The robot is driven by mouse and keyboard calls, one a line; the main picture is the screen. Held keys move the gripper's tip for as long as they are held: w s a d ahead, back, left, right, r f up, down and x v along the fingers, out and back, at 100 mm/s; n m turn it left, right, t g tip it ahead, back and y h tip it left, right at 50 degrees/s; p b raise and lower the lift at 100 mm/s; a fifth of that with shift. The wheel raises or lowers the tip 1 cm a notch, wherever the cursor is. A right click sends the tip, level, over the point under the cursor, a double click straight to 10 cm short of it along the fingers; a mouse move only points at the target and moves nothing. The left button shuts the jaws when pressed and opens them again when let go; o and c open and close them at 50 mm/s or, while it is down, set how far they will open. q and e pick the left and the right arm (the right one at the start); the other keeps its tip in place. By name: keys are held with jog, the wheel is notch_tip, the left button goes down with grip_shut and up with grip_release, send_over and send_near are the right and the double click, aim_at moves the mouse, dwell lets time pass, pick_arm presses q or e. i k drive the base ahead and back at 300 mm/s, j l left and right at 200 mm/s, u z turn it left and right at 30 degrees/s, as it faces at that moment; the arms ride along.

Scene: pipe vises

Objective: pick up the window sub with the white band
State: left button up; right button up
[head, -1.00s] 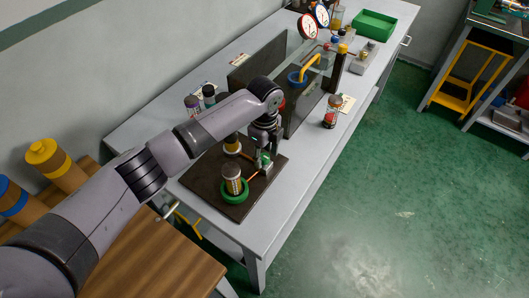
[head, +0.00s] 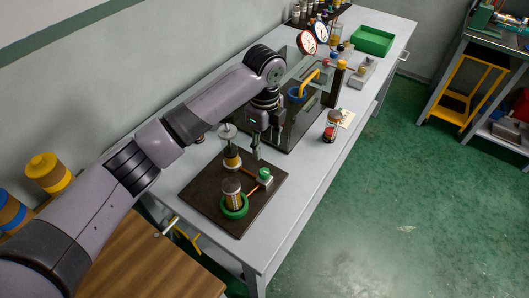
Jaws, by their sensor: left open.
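My left gripper (head: 266,145) is open and empty, pointing down above the far edge of the dark board. On the board, a short cylinder (head: 232,188) stands upright in a green ring. Behind it, a cylinder with a yellow lower part and a pale ring (head: 232,158) stands upright, near the gripper but apart from it. A small clear-sided cylinder with a red lower part (head: 331,130) stands on the bench to the right. Which of these is the window sub with the white band is too small to tell. My right gripper is out of view.
The dark board (head: 210,205) also carries a small green-topped block (head: 264,176). The bench front edge near the board is clear.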

aim_at(233, 196)
jog(key=k, duration=1.5)
